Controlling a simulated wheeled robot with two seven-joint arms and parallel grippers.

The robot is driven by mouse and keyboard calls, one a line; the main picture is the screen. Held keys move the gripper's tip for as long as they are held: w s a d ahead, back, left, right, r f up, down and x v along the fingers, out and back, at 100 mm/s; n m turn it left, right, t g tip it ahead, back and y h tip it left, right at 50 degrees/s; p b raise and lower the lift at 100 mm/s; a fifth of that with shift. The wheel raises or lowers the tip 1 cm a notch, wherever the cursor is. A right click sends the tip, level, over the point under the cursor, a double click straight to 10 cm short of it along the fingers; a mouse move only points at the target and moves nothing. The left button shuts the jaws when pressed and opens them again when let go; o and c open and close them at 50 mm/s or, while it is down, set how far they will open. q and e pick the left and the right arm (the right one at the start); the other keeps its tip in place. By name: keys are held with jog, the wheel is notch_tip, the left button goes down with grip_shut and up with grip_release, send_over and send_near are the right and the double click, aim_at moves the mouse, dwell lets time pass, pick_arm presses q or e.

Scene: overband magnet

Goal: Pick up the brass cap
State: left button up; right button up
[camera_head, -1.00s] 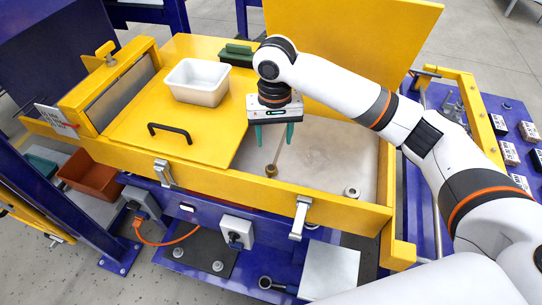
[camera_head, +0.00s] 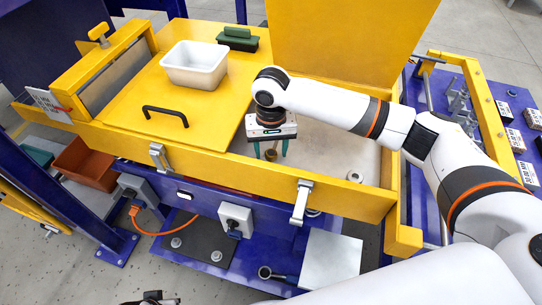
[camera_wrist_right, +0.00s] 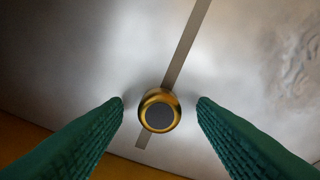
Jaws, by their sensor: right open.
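The brass cap (camera_wrist_right: 160,110) is round, with a gold rim and a dark grey centre. In the wrist view it lies between the two green fingers of my right gripper (camera_wrist_right: 162,101), with a gap on each side. In the head view the cap (camera_head: 271,156) shows as a small brown piece on the pale metal surface inside the yellow housing. My right gripper (camera_head: 270,150) is open and points down around it. A dark shape (camera_head: 152,299) at the bottom edge may be part of my left gripper; its jaws are not readable.
A thin flat strip (camera_wrist_right: 188,45) passes under or behind the cap. The yellow front wall (camera_head: 240,170) and raised yellow lid (camera_head: 335,40) border the opening. A white bin (camera_head: 194,70) stands on the yellow cover at left. A small metal ring (camera_head: 354,176) lies to the right.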

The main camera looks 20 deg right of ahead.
jog(key=shift+f, duration=0.15)
jog(key=c, duration=1.1)
jog(key=shift+o, duration=0.2)
